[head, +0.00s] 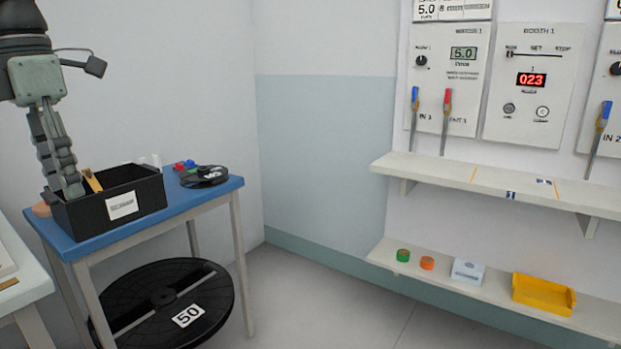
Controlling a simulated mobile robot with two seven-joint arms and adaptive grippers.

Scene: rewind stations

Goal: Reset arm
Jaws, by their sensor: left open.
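My left gripper (68,186) comes down from the upper left and points downward. Its fingers look close together from this side, and I see nothing held in them. The fingertips are at the left part of an open black box (150,196) with a white label, on a blue-topped table (222,190). I cannot tell whether the tips are inside the box or behind its front wall. A yellow item (92,181) sticks up in the box just right of the fingers. The rest of the box's contents is hidden. My right gripper is out of view.
A black reel (203,176) and small red and blue pieces (184,165) lie behind the box. A large black disc marked 50 (150,290) leans under the table. Right, wall panels (530,125) hang above an upper shelf (440,172); a yellow tray (543,294) sits on the lower shelf.

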